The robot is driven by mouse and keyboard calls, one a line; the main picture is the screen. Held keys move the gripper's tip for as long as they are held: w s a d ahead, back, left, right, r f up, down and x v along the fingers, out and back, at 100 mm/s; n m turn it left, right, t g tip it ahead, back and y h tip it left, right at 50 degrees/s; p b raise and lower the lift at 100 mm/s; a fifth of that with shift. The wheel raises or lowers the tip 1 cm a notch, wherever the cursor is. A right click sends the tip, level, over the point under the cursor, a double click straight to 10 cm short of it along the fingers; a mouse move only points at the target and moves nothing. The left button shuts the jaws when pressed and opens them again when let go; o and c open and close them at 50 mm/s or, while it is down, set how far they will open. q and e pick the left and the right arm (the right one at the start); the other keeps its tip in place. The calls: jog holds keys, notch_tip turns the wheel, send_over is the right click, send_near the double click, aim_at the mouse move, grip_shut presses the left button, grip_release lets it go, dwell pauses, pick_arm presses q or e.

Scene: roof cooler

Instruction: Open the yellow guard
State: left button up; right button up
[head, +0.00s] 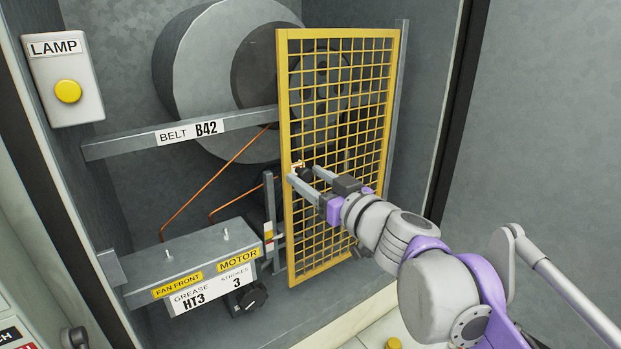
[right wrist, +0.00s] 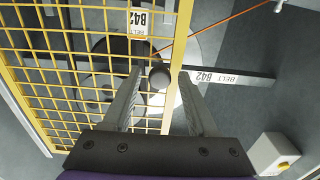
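The yellow guard (head: 338,130) is an upright mesh panel in a yellow frame, in the middle of the head view. Its right edge is by a grey post (head: 396,110); its left edge seems nearer to me than the short latch post (head: 271,215). I cannot tell how far it stands ajar. A dark round knob (right wrist: 159,77) is on the guard's frame. My right gripper (head: 300,172) is at the guard's left edge, also in the right wrist view (right wrist: 158,85). Its fingers are apart on either side of the knob, with gaps visible. My left gripper is out of view.
Behind the guard are a large grey fan housing (head: 205,80) and the belt bar (head: 180,133). A labelled grey box (head: 195,262) with a black knob (head: 250,297) is low left. A lamp switch (head: 66,85) is on the left wall.

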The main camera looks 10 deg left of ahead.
grip_shut()
dwell(1.2)
